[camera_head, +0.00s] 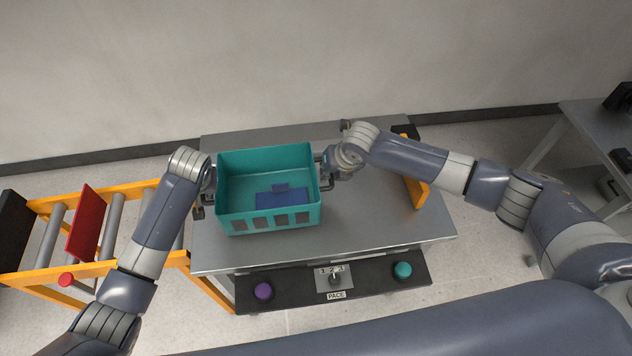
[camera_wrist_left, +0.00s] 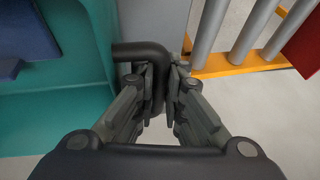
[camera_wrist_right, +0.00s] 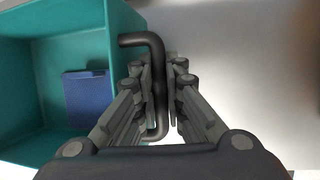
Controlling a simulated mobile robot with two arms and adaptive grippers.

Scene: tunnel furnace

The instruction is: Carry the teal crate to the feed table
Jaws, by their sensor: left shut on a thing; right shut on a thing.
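The teal crate (camera_head: 262,160) is over the left half of the grey metal table (camera_head: 385,225), upright. I cannot tell if it rests on the table or is held just above it. A blue block-like item (camera_head: 285,199) lies inside. My left gripper (camera_head: 209,190) is at the crate's left side, and in the left wrist view its fingers (camera_wrist_left: 166,75) are shut on a dark bar handle (camera_wrist_left: 150,55). My right gripper (camera_head: 326,170) is at the right side, and in the right wrist view its fingers (camera_wrist_right: 163,72) are shut on the other handle (camera_wrist_right: 154,50).
A roller conveyor (camera_head: 110,215) with orange rails and a red plate (camera_head: 84,222) adjoins the table's left. A panel in front carries a purple button (camera_head: 263,291), a teal button (camera_head: 402,270) and a PACE selector (camera_head: 335,281). An orange plate (camera_head: 416,190) stands at right. The table's right half is largely clear.

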